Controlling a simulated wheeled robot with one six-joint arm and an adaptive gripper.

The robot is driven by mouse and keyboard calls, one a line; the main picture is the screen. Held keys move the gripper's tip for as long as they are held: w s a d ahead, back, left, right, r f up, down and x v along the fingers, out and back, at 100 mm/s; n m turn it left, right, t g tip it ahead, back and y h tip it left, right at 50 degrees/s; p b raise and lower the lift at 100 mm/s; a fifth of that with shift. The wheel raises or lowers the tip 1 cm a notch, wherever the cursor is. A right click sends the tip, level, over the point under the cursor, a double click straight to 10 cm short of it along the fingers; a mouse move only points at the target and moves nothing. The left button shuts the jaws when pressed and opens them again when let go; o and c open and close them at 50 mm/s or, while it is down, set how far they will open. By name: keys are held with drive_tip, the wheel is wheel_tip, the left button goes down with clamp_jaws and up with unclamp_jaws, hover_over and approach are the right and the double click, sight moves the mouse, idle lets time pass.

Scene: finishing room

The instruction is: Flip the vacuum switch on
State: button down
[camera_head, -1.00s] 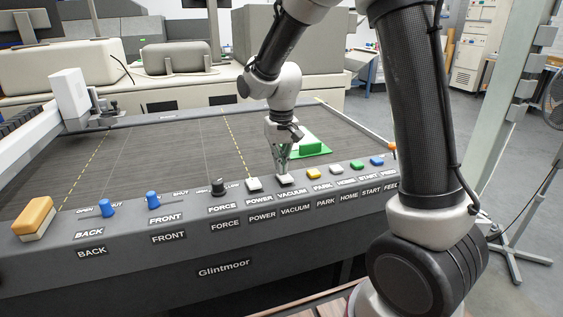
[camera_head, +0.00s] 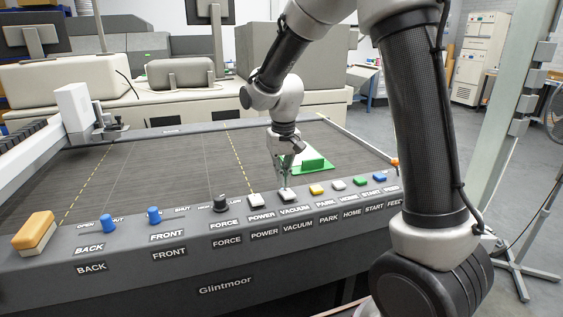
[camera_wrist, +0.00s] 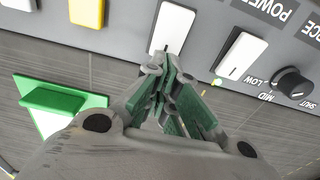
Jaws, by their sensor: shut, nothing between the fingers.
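The vacuum switch (camera_head: 288,196) is a white rocker on the sloping front panel, above the VACUUM label (camera_head: 296,210). In the wrist view the same switch (camera_wrist: 173,26) is just beyond my fingertips. My gripper (camera_head: 285,184) points down at this switch from above. In the wrist view my gripper (camera_wrist: 164,68) is shut and empty, its green-padded fingers together. The tips are at or very near the switch's near end; I cannot tell whether they touch it. The white power switch (camera_head: 255,200) sits to its left; a small green light shows beside it in the wrist view.
A yellow PARK button (camera_head: 317,190) and several other buttons sit to the right. The black FORCE knob (camera_head: 220,204) and blue levers are to the left. Air above the bed is open.

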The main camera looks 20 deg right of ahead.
wheel_tip(320, 180, up, 13)
drive_tip(key=w, duration=0.2)
drive_tip(key=s+d+t, duration=0.1)
drive_tip(key=s+d, duration=0.3)
drive_tip(key=s, duration=0.5)
drive_tip(key=s+d+t, duration=0.1)
drive_tip(key=s+d, duration=0.3)
drive_tip(key=s, duration=0.5)
drive_tip(key=s+d+t, duration=0.2)
drive_tip(key=s+d, duration=0.2)
drive_tip(key=s, duration=0.5)
drive_tip(key=shift+s+r, duration=0.35)
drive_tip(key=shift+r, duration=0.05)
